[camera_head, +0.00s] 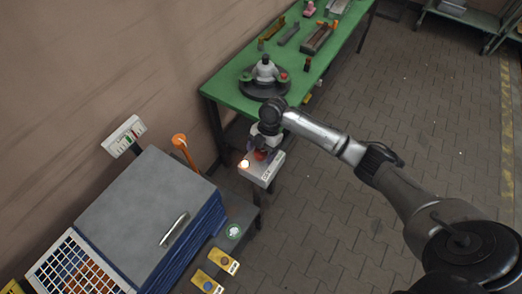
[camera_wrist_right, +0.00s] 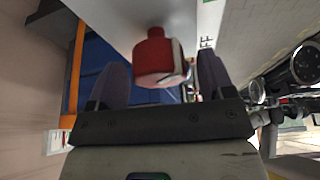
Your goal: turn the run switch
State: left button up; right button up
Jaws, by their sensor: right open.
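The run switch is a red knob (camera_wrist_right: 153,58) with a pale stripe, on a light grey box. Part of a label ending in "FF" shows beside it in the right wrist view. In the head view the red switch (camera_head: 260,155) shows partly under my gripper on the grey box (camera_head: 266,170), next to a glowing lamp (camera_head: 244,164). My right gripper (camera_wrist_right: 163,62) is open, with one finger on each side of the knob. The right wrist view does not clearly show whether either finger touches it. In the head view the right gripper (camera_head: 264,146) is over the box. My left gripper is out of view.
A green workbench (camera_head: 230,88) with a dark round turntable (camera_head: 264,90) stands behind. A grey-topped blue cabinet (camera_head: 135,205) and an orange-topped lever (camera_head: 180,141) are at left. Yellow tags (camera_head: 223,261) lie in front. The paved floor at right is clear.

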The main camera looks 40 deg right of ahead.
jog(key=c, duration=0.9)
jog(key=shift+r+m+p, duration=0.25)
jog(key=shift+m+p, duration=0.15)
jog(key=shift+p, duration=0.4)
jog(key=m+t+p, duration=0.1)
jog(key=m+p, duration=0.3)
jog(key=p, duration=0.1)
jog(key=m+t+h+p, duration=0.1)
jog(key=m+t+p, duration=0.1)
jog(key=m+p, duration=0.2)
jog(key=m+t+p, duration=0.1)
jog(key=m+p, duration=0.3)
jog(key=p, duration=0.2)
jog(key=shift+h, duration=0.4)
jog(key=shift+f+m+t+h+p, duration=0.1)
jog(key=shift+m+t+h+p, duration=0.4)
jog(key=shift+m+p, duration=1.25)
jog(key=shift+w, duration=0.1)
jog(key=shift+f, duration=0.1)
jog(key=o, duration=0.9)
